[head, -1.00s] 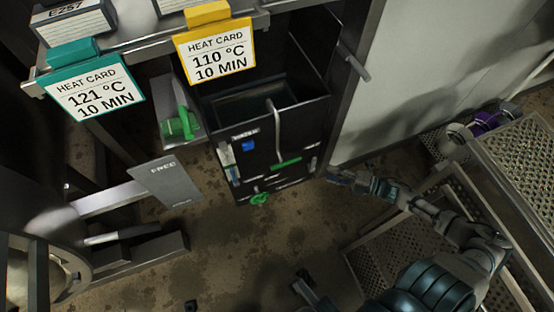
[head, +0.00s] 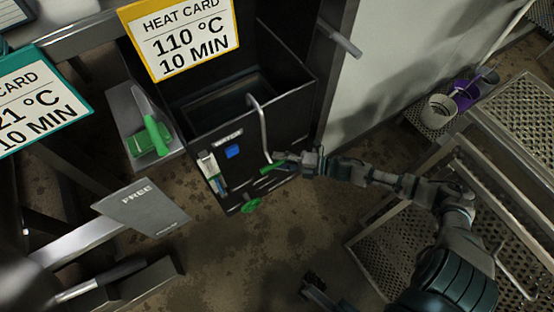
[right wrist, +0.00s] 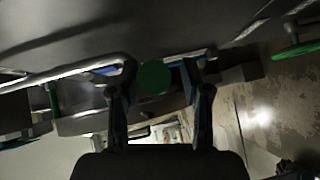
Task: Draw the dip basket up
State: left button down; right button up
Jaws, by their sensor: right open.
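A black open-topped tank (head: 290,98) with a white label stands in the middle of the head view. A thin pale rod (head: 263,125) comes over its front rim and runs down to a green grip (head: 278,164). The basket itself is not clearly seen inside the dark tank. My right gripper (head: 309,163) is beside the right end of the green grip, in front of the tank. In the right wrist view the round green end of a grip (right wrist: 155,77) lies between the spread fingers of my open right gripper (right wrist: 160,95). My left gripper is not in view.
A green wheel (head: 251,206) sits low on the tank front. A side tray (head: 122,112) with a green-handled item is left of the tank. A grey FREE plate (head: 142,207) and a yellow heat card (head: 183,40) are near. Perforated steps (head: 390,240) stand right.

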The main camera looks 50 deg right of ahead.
jog(key=shift+r, duration=0.1)
jog(key=shift+c, duration=0.2)
jog(key=c, duration=0.8)
jog(key=shift+s, duration=0.15)
grip_shut()
